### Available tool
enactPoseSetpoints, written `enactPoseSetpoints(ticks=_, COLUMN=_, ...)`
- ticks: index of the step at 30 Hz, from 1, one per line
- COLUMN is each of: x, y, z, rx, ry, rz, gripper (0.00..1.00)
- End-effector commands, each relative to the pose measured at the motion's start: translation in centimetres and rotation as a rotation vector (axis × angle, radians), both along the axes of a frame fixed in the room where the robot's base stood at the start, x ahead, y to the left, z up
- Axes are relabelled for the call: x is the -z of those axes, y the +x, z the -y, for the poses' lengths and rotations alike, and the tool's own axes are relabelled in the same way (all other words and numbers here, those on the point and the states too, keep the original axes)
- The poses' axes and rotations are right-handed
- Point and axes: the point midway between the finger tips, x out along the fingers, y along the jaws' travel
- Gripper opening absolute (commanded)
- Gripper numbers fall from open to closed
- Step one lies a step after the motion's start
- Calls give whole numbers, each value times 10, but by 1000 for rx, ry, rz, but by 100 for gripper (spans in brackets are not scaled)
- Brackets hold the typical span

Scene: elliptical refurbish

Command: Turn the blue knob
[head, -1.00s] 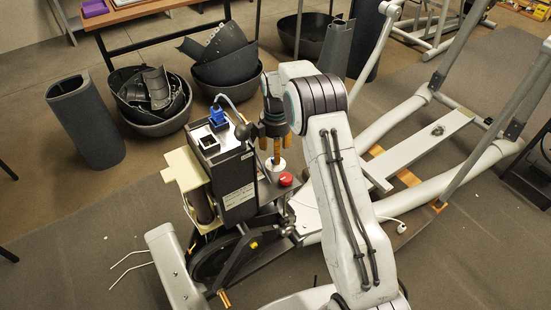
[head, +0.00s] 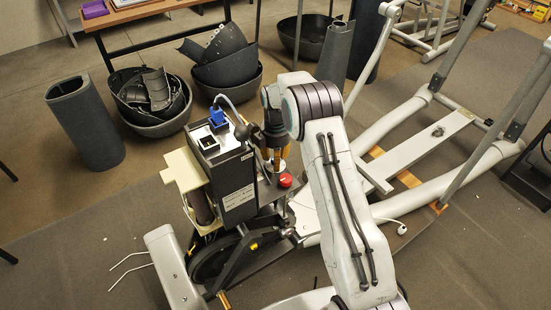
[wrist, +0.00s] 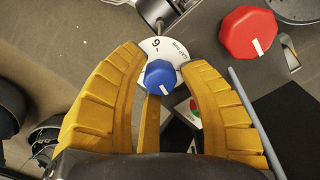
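The blue knob (wrist: 160,77) sits on a white round dial (wrist: 153,48) marked with a 6 in the wrist view, its white pointer line toward the lower edge. My gripper (wrist: 163,62) is open, with yellow fingers on either side of the knob and visible gaps between. A yellow bar (wrist: 149,124) between the fingers reaches up to the knob's lower edge; I cannot tell whether it touches. In the head view my gripper (head: 277,158) points down over the machine beside the black box, and the blue knob is hidden there.
A red knob (wrist: 248,33) lies right of the dial; it also shows in the head view (head: 285,180). A black box (head: 232,180) with a blue connector (head: 217,116) stands left of my gripper. Grey frame tubes (head: 455,185) lie to the right.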

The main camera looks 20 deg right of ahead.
Motion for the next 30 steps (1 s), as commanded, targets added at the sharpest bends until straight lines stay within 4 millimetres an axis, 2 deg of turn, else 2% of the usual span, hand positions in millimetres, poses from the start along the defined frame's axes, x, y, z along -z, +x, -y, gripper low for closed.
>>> enactPoseSetpoints(ticks=2, x=0, y=0, z=0, rx=0, ry=0, rz=0, gripper=30)
enactPoseSetpoints(ticks=12, x=0, y=0, z=0, rx=0, ry=0, rz=0, gripper=0)
enactPoseSetpoints(ticks=23, x=0, y=0, z=0, rx=53, ry=0, rz=-1, gripper=0)
enactPoseSetpoints(ticks=30, x=1, y=0, z=0, rx=216, ry=0, rz=-2, gripper=0)
